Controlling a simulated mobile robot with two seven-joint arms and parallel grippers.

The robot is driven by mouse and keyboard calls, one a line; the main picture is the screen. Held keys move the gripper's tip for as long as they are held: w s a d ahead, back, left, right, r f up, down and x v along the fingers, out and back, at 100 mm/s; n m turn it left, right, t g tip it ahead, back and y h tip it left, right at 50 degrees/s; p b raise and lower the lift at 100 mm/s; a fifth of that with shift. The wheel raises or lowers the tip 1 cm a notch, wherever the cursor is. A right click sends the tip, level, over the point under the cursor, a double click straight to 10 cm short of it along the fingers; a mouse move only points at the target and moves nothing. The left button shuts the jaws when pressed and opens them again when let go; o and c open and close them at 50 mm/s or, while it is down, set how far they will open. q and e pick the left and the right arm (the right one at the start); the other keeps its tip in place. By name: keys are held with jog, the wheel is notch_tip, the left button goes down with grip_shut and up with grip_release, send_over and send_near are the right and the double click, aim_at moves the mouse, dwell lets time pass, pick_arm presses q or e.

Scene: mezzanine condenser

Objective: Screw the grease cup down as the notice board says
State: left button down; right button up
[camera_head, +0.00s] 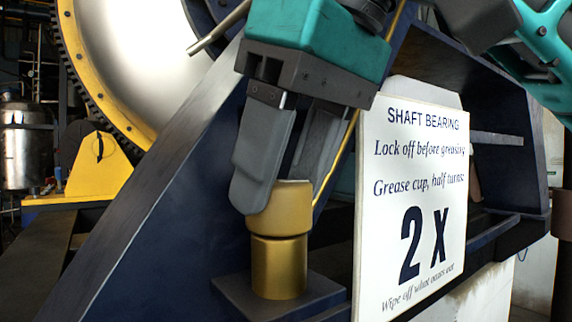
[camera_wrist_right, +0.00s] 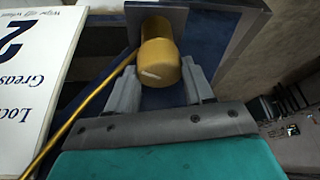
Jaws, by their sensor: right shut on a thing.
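The grease cup (camera_head: 280,240) is a brass-coloured cylinder with a wider cap on top, standing upright on a dark bracket. My right gripper (camera_head: 284,195) comes down from above with its grey fingers on either side of the cap, shut on it. In the right wrist view the cup (camera_wrist_right: 160,65) sits between the two fingertips (camera_wrist_right: 158,92), and a pale mark shows on its top. The white notice board (camera_head: 412,190) reads "Shaft bearing", "Lock off before greasing", "Grease cup, half turns: 2 X" and "Wipe off what oozes out". My left gripper is not in view.
The dark bracket (camera_head: 228,292) under the cup joins a dark blue sloping frame (camera_head: 150,215). A thin yellow pipe (camera_head: 338,160) runs close beside the gripper, between cup and board. A large white wheel with a yellow toothed rim (camera_head: 78,62) stands at the upper left.

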jog(key=m+h, duration=0.1)
jog(key=m, duration=0.2)
jog(key=m+t+h, duration=0.1)
jog(key=m, duration=0.2)
jog(key=shift+s+a, duration=0.1)
jog(key=shift+a, duration=0.05)
jog(key=m+h, duration=0.1)
jog(key=m, duration=0.2)
jog(key=m+h, duration=0.1)
jog(key=m, duration=0.2)
jog(key=shift+a+h, duration=0.15)
jog(key=shift+h, duration=0.15)
jog(key=shift+m, duration=0.3)
jog(key=o, duration=1)
jog(key=shift+o, duration=0.2)
jog(key=shift+t, duration=0.3)
